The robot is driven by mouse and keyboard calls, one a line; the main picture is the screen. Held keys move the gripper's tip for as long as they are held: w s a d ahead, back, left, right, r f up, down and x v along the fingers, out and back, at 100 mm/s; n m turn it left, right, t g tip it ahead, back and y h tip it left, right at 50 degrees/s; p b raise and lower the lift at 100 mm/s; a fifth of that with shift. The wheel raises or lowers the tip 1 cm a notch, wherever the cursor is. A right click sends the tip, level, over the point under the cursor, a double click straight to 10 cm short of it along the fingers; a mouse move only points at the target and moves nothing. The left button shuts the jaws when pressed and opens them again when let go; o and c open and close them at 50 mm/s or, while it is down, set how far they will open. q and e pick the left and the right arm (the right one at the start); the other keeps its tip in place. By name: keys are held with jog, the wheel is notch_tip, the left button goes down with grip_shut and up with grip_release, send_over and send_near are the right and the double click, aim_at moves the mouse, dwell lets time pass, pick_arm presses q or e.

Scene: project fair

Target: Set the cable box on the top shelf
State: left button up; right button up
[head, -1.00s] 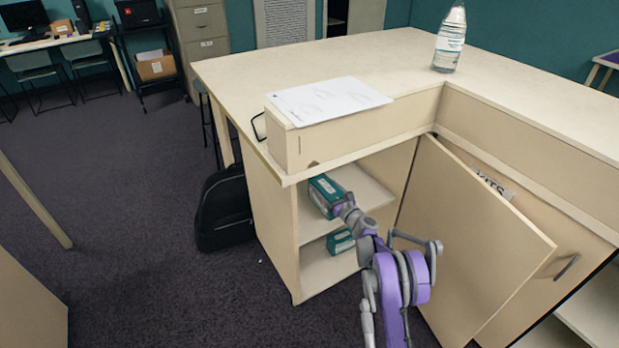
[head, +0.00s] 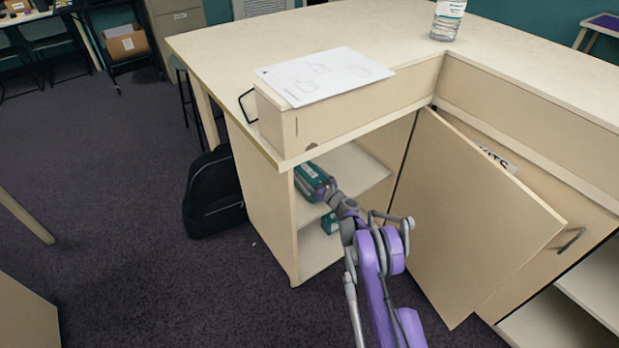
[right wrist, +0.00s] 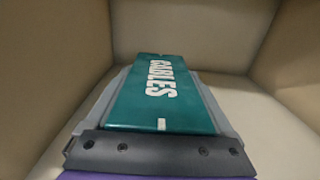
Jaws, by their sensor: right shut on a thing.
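The cable box (head: 310,173) is a green box, and in the right wrist view the cable box (right wrist: 160,95) shows white "CABLES" lettering. My right gripper (head: 329,192) is shut on it, with a grey finger along each side in the wrist view. The box is in the open cupboard's upper compartment, at the top shelf (head: 352,172). Whether its underside touches the shelf is hidden. My left gripper is not in view.
A second green box (head: 330,223) is on the lower shelf, partly hidden by my right arm. The open cupboard door (head: 480,220) stands close right of my arm. Above are the counter with a paper sheet (head: 325,75) and a bottle (head: 447,20). A black backpack (head: 213,195) leans at the left.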

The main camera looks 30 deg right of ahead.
jog(key=shift+f, duration=0.9)
jog(key=shift+f, duration=0.2)
jog(key=o, duration=1.5)
jog(key=shift+r, duration=0.1)
jog(key=shift+r, duration=0.2)
jog(key=s, duration=0.8)
jog(key=s+d, duration=0.1)
jog(key=s, duration=0.3)
jog(key=shift+f, duration=0.1)
